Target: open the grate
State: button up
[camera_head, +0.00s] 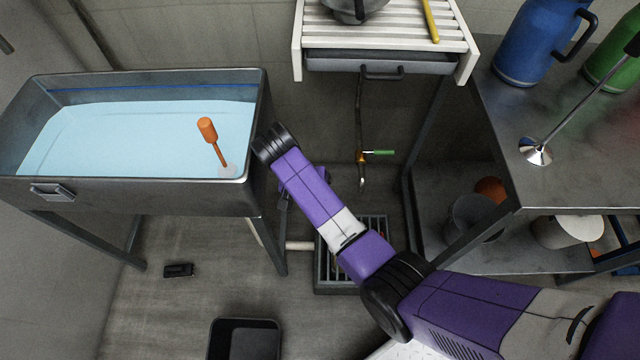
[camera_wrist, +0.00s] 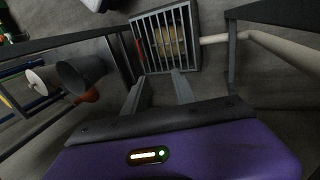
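The grate (camera_head: 329,266) is a set of dark parallel bars in a square frame at floor level, partly hidden behind my arm in the head view. In the wrist view the grate (camera_wrist: 157,40) shows at the top centre, lying in its frame, with something yellowish below the bars. My gripper (camera_wrist: 159,82) points toward the grate, with its two grey fingers apart and nothing between them. The fingertips appear near the grate's near edge; I cannot tell whether they touch it. In the head view the fingers are mostly hidden by my arm.
A water-filled tank (camera_head: 130,195) stands on legs at left, with an orange-handled tool (camera_head: 208,130) in it. A pale pipe (camera_wrist: 214,39) runs beside the grate. A steel table (camera_head: 590,180) stands at right. A black bin (camera_head: 244,322) and a small black object (camera_head: 179,270) are on the floor.

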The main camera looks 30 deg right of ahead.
notch_tip(320, 180, up, 6)
jog(key=p, duration=0.1)
jog(key=shift+p, duration=0.4)
jog(key=shift+s, duration=0.1)
